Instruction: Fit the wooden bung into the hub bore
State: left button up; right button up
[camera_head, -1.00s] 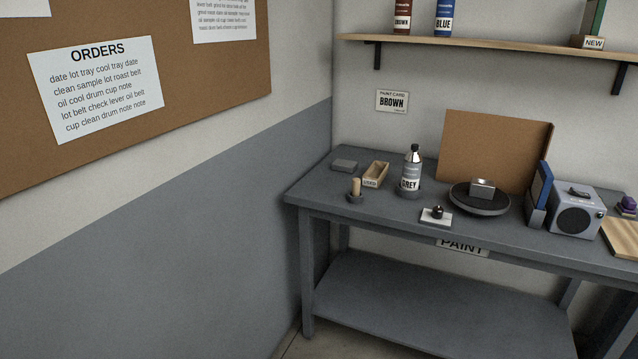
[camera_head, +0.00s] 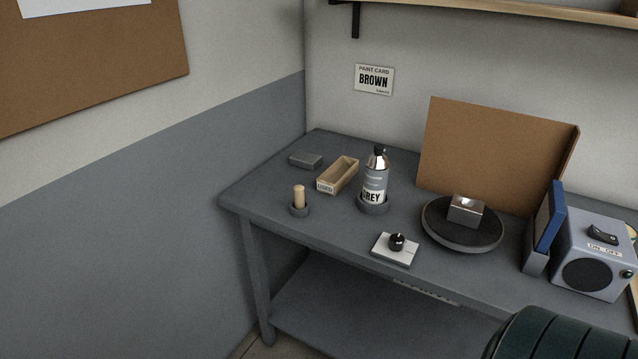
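A light wooden peg, which may be the bung (camera_head: 299,196), stands upright in a small dark round holder (camera_head: 299,209) at the left front of the grey table. No hub bore can be made out. A shiny metal block (camera_head: 466,211) sits on a dark round turntable (camera_head: 440,236) at the right; no hole shows in it. Neither of my grippers is in view.
On the table (camera_head: 340,232) stand a flat grey block (camera_head: 305,160), a wooden box marked USED (camera_head: 325,186), a GREY bottle (camera_head: 375,180), a white knob plate (camera_head: 386,255), a brown board (camera_head: 490,145), a blue panel (camera_head: 549,220) and a speaker-like box (camera_head: 600,245).

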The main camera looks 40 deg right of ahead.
aim_at(464, 210)
jog(key=l, duration=1.3)
